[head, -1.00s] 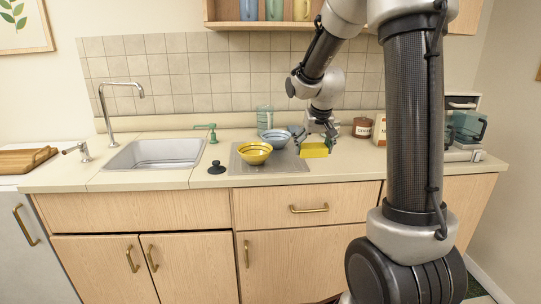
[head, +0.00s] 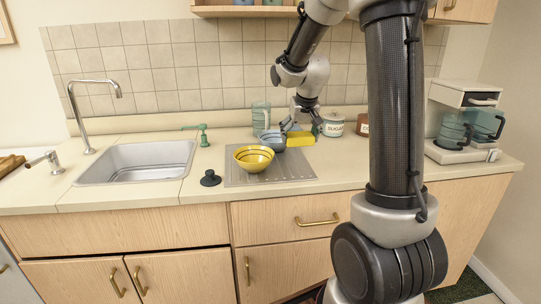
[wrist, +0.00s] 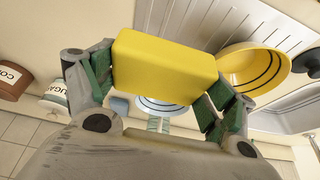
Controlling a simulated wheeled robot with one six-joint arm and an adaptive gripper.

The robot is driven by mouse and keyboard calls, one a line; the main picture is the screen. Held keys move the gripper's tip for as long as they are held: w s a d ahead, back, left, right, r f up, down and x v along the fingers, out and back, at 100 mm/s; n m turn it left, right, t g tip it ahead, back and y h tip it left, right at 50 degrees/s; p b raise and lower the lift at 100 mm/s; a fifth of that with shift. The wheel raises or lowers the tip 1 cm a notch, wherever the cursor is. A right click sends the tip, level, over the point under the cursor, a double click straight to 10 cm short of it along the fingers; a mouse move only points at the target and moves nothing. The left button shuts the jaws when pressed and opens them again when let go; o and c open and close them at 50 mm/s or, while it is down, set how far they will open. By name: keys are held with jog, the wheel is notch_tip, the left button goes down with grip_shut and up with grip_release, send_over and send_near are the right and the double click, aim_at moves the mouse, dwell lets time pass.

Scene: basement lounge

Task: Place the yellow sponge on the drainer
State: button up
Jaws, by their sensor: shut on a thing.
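The yellow sponge (head: 300,139) is a rectangular block held in my gripper (head: 303,128) above the right side of the drainer. In the wrist view the sponge (wrist: 164,69) sits between the two green-padded fingers of my gripper (wrist: 160,85). The grey ridged drainer (head: 246,180) lies on the counter right of the sink; its ridges (wrist: 190,18) also show in the wrist view. A yellow bowl with dark rings (head: 253,160) stands on its left part. A blue-grey bowl (head: 272,143) stands behind, partly hidden by my gripper.
A glass (head: 261,115) stands behind the bowls. A sugar canister (head: 333,125) and a coffee machine (head: 462,125) are to the right. A black stopper (head: 210,178) and the sink (head: 137,160) are left. The drainer's front right part is bare.

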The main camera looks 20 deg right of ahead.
aim_at(296, 168)
notch_tip(296, 168, down, 10)
jog(key=shift+r, duration=0.15)
dwell(0.4)
jog(key=o, duration=0.9)
jog(key=shift+f, duration=0.2)
jog(key=shift+c, duration=0.2)
